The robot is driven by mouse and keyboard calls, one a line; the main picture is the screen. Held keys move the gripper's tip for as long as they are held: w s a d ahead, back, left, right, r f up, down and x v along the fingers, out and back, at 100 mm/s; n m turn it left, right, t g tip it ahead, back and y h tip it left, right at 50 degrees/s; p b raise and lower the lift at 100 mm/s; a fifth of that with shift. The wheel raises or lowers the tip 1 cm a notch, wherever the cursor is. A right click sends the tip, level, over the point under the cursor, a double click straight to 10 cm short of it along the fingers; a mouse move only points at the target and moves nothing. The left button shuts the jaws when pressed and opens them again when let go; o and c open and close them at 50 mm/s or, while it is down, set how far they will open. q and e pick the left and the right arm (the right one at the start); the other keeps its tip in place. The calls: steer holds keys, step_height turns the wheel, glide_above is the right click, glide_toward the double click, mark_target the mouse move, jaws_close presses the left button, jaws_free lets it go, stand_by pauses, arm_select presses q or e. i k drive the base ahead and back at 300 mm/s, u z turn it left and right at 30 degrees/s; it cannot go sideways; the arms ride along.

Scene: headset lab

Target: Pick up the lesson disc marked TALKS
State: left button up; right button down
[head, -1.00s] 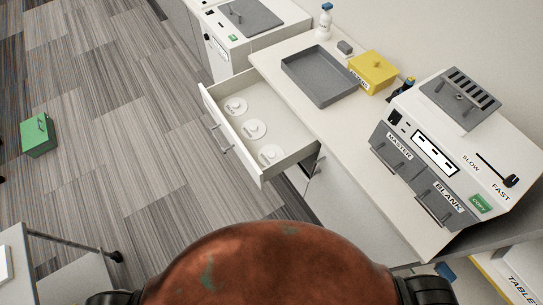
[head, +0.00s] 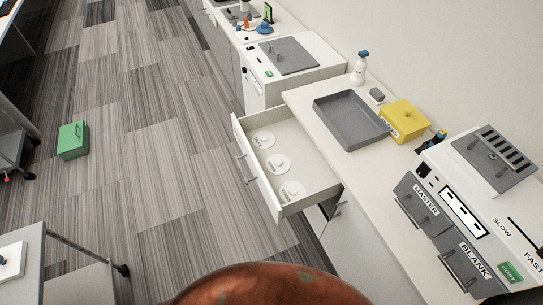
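Several white lesson discs lie in a row in an open white drawer (head: 237,140) below the counter. The far disc (head: 263,139), the middle disc (head: 277,163) and the near disc (head: 291,191) each carry small dark marks. The marks are too small to read, so I cannot tell which one says TALKS. Neither of my grippers is in view.
The counter (head: 299,99) holds a grey tray (head: 350,121), a yellow box (head: 403,120), a spray bottle (head: 359,68) and a copier machine (head: 480,215) at the right. A green case (head: 73,140) stands on the floor. A cart (head: 60,262) stands lower left; the floor between is open.

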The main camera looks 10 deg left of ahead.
mark_target(264, 140)
steer(key=u, duration=2.05)
steer(key=i, duration=1.5)
steer(key=z, duration=2.3)
